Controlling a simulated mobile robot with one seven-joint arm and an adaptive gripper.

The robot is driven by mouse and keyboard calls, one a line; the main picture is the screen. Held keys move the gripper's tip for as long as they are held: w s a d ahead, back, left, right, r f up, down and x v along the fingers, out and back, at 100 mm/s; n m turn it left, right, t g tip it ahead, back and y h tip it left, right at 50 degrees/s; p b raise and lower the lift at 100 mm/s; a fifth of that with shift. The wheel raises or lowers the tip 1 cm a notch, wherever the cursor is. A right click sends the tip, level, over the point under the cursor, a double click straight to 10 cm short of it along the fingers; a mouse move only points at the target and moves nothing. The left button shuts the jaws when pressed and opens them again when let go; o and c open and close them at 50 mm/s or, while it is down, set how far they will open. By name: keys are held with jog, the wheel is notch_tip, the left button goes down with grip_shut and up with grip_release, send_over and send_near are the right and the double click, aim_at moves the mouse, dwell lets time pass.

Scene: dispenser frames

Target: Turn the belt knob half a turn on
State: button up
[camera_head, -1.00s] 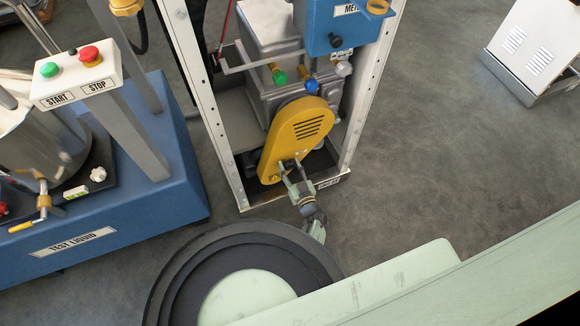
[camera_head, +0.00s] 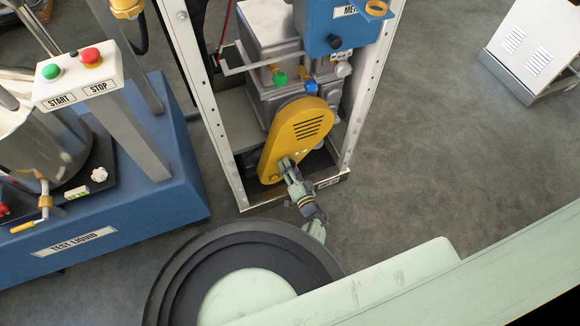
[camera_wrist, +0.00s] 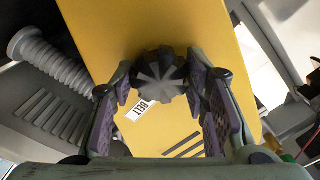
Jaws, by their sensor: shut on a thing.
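The belt knob (camera_wrist: 160,76) is a dark grey fluted knob on the yellow belt cover (camera_wrist: 140,25). A white BELT label (camera_wrist: 141,108) sits below it in the wrist view. My gripper (camera_wrist: 161,85) has one finger on each side of the knob and is shut on it. In the head view my gripper (camera_head: 286,164) reaches the lower front of the yellow cover (camera_head: 298,125) and hides the knob.
The cover stands inside a white dispenser frame (camera_head: 212,110), with posts close on both sides. Green and blue valves (camera_head: 309,85) and the blue meter box (camera_head: 335,42) are above. A blue test-liquid base (camera_head: 150,215) with a START/STOP panel (camera_head: 78,78) stands left.

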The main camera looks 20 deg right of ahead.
aim_at(286, 145)
jog(key=shift+m, duration=0.4)
jog(key=o, duration=1.1)
jog(key=shift+o, duration=0.2)
jog(key=shift+r, duration=0.15)
jog(key=shift+r, duration=4.9)
